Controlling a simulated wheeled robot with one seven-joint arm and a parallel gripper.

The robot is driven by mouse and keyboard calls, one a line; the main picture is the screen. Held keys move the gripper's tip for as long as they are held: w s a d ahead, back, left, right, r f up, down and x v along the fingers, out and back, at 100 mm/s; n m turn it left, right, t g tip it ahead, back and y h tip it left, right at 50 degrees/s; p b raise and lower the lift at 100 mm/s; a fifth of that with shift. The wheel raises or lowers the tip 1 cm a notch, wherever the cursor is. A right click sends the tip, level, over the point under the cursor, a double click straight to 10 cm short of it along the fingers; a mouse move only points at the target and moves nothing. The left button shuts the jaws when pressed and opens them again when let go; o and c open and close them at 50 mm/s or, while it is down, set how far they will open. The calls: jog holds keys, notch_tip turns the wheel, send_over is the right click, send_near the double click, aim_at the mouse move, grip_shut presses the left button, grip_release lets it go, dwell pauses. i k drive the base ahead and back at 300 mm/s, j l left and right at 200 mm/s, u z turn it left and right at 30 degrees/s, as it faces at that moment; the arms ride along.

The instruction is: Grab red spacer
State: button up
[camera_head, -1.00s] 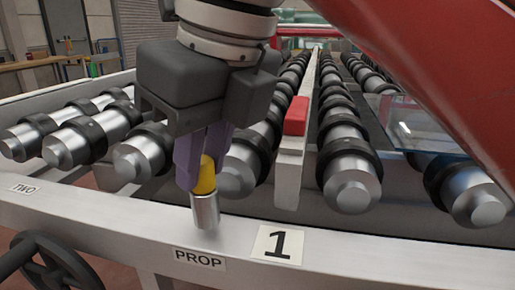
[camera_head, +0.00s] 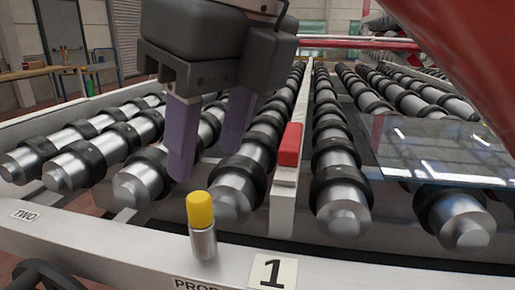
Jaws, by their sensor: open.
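The red spacer (camera_head: 290,146) is a small red block sitting on top of the pale rail (camera_head: 284,190) between two rows of rollers, right of centre. My gripper (camera_head: 207,155) hangs in the upper left-centre, its two purple fingers spread apart with nothing between them. It is left of the red spacer and apart from it. A silver cylinder with a yellow cap (camera_head: 202,225) stands upright on the front frame beam, below the fingers and clear of them.
Rows of rollers with black rings (camera_head: 335,185) fill the conveyor on both sides of the rail. A glass sheet (camera_head: 440,150) lies over the rollers at right.

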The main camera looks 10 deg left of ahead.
aim_at(292, 141)
jog(key=k, duration=1)
